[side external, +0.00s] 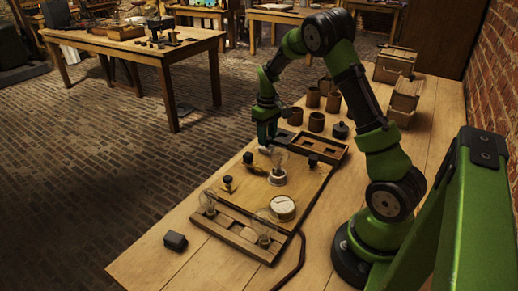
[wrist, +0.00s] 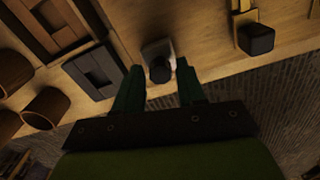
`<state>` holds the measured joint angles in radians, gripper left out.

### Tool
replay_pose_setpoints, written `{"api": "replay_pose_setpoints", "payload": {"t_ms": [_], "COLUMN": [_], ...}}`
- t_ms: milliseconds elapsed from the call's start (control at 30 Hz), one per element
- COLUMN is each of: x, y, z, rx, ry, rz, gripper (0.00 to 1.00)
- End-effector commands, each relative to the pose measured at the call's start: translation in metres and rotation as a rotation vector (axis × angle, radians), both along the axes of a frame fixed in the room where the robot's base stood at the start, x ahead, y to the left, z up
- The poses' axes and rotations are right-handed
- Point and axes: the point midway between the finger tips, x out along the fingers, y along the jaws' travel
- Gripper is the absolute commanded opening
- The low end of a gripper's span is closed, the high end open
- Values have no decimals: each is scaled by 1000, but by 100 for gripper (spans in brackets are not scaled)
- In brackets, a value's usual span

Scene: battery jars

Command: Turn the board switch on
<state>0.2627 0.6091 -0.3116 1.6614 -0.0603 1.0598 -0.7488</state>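The wooden board (side external: 285,188) lies on the bench and carries a glass bulb (side external: 278,172), a round white dial (side external: 282,207), small dark knobs and a yellowish lever-like part (side external: 255,169). I cannot tell for sure which part is the switch. My gripper (side external: 265,143) is low at the board's far edge, pointing down. In the wrist view my gripper (wrist: 158,70) has its two dark green fingers apart. A pale block with a dark round end (wrist: 158,58) shows between the fingertips; I see a gap beside it, and contact is unclear.
A dark slotted frame (wrist: 95,72) and a wooden tray (side external: 328,150) lie beside my gripper. Several brown jars (side external: 316,122) stand behind. A black block (wrist: 256,39) is to the right in the wrist view. A bulb rack (side external: 236,234) lies along the board's front. The bench edge is close.

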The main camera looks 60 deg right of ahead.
Motion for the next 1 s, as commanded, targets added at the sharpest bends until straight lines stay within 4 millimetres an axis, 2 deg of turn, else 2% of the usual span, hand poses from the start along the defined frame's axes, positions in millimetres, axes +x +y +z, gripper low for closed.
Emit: {"api": "replay_pose_setpoints", "payload": {"t_ms": [33, 233, 633, 1000], "x": [0, 0, 0, 0], "y": [0, 0, 0, 0], "z": [0, 0, 1, 1], "rx": [0, 0, 0, -1], "ry": [0, 0, 0, 0], "rz": [0, 0, -67, -355], "gripper": [31, 0, 0, 0]}}
